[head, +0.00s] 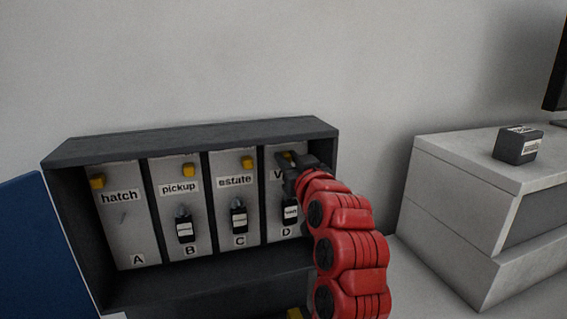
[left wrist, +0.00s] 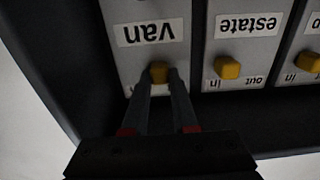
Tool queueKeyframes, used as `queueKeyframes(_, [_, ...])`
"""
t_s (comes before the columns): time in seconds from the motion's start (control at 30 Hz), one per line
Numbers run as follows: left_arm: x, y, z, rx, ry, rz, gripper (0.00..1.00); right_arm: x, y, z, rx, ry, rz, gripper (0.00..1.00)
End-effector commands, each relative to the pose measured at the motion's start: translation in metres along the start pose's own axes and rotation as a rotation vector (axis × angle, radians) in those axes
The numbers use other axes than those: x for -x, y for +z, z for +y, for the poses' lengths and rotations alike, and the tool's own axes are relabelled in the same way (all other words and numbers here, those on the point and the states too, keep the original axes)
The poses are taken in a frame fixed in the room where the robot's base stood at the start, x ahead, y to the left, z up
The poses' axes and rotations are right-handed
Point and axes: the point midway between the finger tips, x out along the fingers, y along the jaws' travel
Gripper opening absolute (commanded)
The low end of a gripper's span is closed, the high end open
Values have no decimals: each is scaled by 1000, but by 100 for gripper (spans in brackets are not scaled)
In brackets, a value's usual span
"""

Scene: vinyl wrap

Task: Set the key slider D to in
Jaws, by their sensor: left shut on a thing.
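The key slider D is a small yellow knob (head: 289,156) at the top of the panel marked D, under which a "van" label is partly covered by my gripper. The left wrist view shows the knob (left wrist: 159,71) upside down, below the van label. It sits near the middle of its panel's width. My left gripper (head: 287,164) is shut on this knob, with one finger on each side in the left wrist view (left wrist: 160,78). The fingers hide the slider's lettering, apart from a trace at the left. My right gripper is not in view.
The dark key cabinet (head: 190,139) also holds yellow sliders for hatch (head: 97,183), pickup (head: 187,169) and estate (head: 247,162). Keys hang at B (head: 185,230), C (head: 239,218) and D (head: 290,213); A shows none. A dark box (head: 517,148) stands on the pale shelf unit (head: 455,170) at right.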

Motion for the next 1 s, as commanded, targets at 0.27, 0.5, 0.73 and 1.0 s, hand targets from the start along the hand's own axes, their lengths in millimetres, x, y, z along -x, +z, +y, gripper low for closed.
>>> queueKeyframes(0.27, [1, 3, 34, -1, 2, 1, 0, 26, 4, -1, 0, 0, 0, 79])
queueKeyframes(0.5, [1, 0, 39, -1, 4, 2, 0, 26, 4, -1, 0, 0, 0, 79])
queueKeyframes(0.73, [1, 0, 39, -1, 5, 3, 42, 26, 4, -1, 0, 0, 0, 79])
queueKeyframes(1.0, [1, 0, 39, -1, 5, 3, 57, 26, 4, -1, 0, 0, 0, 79])
